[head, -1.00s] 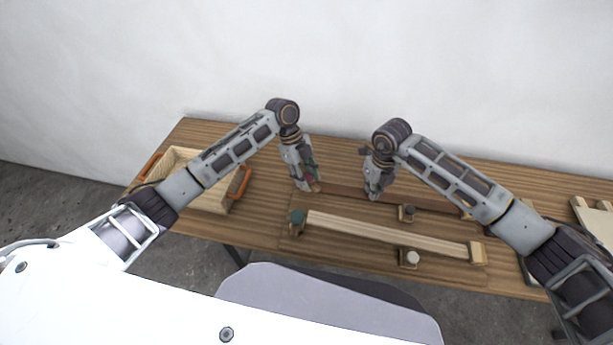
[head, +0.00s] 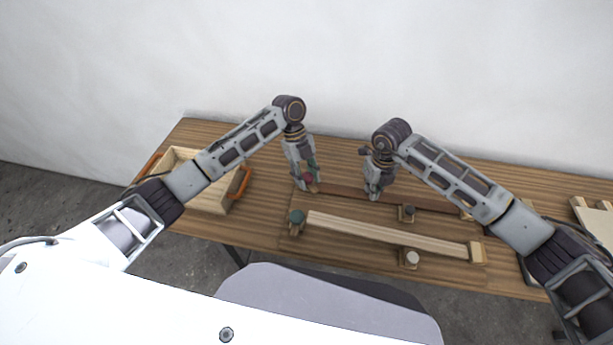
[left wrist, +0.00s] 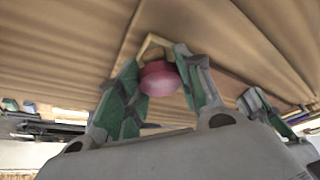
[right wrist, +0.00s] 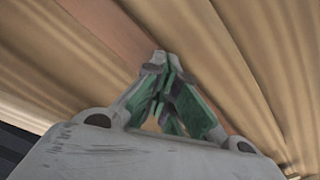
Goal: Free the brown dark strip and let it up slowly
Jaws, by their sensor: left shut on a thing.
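The brown dark strip (head: 432,205) lies along the back of the board, flat as far as I can tell. It also shows in the right wrist view (right wrist: 110,28). At its left end is a red knob (head: 308,178) on a small wooden block. My left gripper (head: 306,188) is shut on this red knob, which shows between the green-padded fingers in the left wrist view (left wrist: 160,78). My right gripper (head: 373,194) is shut, fingertips together, pointing down at the strip left of its middle. Whether the tips touch the strip is hard to tell.
A pale strip (head: 385,234) lies in front, with a green knob (head: 296,217) at its left end. A dark knob (head: 407,210) and a white knob (head: 411,258) sit on blocks nearby. A wooden box (head: 207,203) with orange handles stands left. Pale boards (head: 596,220) lie far right.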

